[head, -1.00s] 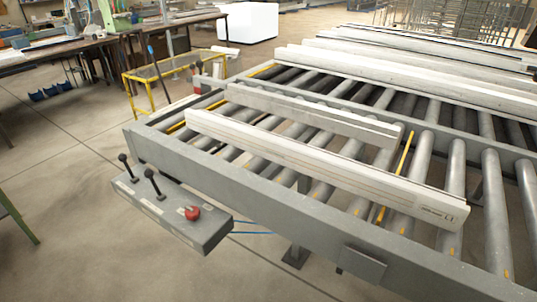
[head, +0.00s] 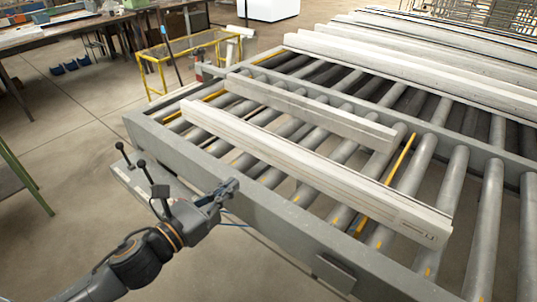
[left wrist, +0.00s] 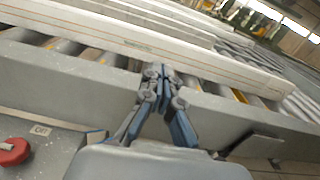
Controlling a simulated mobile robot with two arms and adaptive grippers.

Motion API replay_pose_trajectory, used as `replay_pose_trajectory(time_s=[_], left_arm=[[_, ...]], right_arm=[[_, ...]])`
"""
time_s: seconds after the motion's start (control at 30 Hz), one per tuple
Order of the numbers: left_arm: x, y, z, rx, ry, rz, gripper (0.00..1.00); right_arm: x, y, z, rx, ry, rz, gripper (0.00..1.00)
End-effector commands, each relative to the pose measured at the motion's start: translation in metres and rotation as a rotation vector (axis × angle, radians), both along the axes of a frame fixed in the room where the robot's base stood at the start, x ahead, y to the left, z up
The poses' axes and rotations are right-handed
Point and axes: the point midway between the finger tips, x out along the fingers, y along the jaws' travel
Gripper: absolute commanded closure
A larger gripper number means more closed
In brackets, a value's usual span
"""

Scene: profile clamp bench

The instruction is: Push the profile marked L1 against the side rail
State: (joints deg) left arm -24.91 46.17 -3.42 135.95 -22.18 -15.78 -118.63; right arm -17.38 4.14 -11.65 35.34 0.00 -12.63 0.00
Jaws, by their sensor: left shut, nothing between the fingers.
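The profile marked L1 (head: 310,171) is a long white bar lying across the rollers, nearest to me. Its printed label is at its right end. In the left wrist view the profile (left wrist: 165,45) runs across behind my fingers. The side rail, which I take to be the grey near frame beam (head: 270,208), runs along the front of the rollers; a strip of rollers shows between it and the profile. My left gripper (head: 229,188) is shut and empty at the near beam. It also shows in the left wrist view (left wrist: 158,72), apart from the profile. My right gripper is out of view.
A control box (head: 130,180) with levers stands at the near beam, partly hidden by my arm. Its red button (left wrist: 14,151) shows in the left wrist view. A shorter profile (head: 310,111) lies behind L1. A yellow strip (head: 388,182) lies between rollers.

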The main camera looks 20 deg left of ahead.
Motion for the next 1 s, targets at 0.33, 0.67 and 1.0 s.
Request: replay_pose_trajectory(time_s=[0.33,0.67,1.0], left_arm=[[0.034,-0.012,0.005,0.012,-0.012,-0.004,1.0],[0.09,-0.033,0.006,0.009,-0.01,-0.004,1.0],[0.128,-0.047,0.002,0.012,-0.008,-0.005,1.0]], right_arm=[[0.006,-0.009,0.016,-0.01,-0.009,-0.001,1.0],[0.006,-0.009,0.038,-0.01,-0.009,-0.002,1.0],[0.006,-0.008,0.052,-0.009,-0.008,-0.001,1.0]])
